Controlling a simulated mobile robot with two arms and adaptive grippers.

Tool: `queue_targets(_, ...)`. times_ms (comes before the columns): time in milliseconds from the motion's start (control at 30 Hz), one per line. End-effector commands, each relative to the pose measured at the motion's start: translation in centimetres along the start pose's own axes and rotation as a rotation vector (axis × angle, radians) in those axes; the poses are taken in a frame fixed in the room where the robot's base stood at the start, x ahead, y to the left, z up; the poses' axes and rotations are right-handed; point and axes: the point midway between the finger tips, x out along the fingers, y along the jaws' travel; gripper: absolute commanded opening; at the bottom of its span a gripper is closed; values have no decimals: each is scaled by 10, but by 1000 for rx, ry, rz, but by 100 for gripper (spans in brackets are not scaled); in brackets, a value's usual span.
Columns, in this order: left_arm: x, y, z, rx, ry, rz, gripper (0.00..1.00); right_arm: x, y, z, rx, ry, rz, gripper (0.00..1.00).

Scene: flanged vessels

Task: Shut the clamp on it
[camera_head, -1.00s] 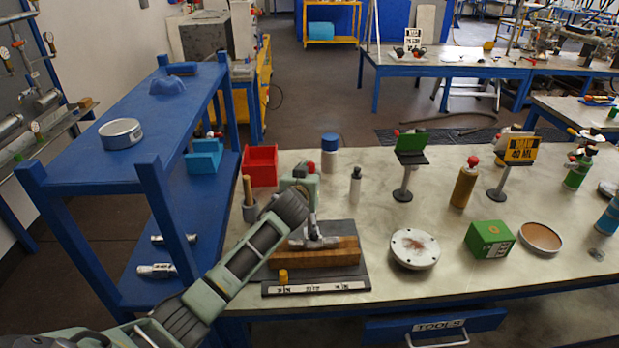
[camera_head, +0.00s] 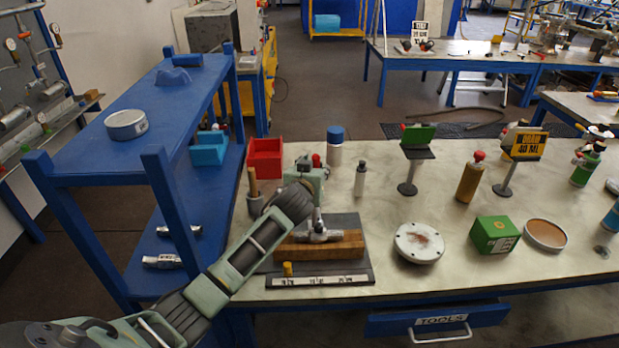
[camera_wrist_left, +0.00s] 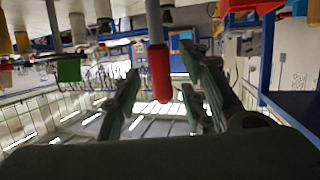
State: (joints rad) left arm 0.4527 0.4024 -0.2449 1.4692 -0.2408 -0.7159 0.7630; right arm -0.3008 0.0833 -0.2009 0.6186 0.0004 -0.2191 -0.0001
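A metal clamp (camera_head: 318,235) sits on a wooden block (camera_head: 330,247), on a dark base plate (camera_head: 358,227). Its red handle grip (camera_head: 316,160) shows just above my left gripper (camera_head: 312,183), and the grip looks upright. In the left wrist view, the red grip (camera_wrist_left: 160,72) on its metal rod lies between the two spread fingers of my left gripper (camera_wrist_left: 162,100), with gaps at both sides. The gripper is open and hides the middle of the clamp's handle in the head view. My right gripper is not in view.
A red bin (camera_head: 265,160) and a blue-capped bottle (camera_head: 335,147) stand behind. A round flange (camera_head: 419,243) and a green box (camera_head: 494,235) lie to the right. A blue shelf (camera_head: 95,158) stands left. The labelled drawer front (camera_head: 436,318) is below.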

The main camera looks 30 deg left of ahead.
Motion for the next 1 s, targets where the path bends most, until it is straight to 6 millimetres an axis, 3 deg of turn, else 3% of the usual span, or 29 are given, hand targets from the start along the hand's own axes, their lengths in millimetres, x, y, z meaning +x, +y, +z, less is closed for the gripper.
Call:
queue_targets(600, -97, 0, 1, -1, -1, 0, 38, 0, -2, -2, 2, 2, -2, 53)
queue_targets(1000, -110, 0, 0, 0, -2, -1, 38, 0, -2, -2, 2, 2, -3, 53)
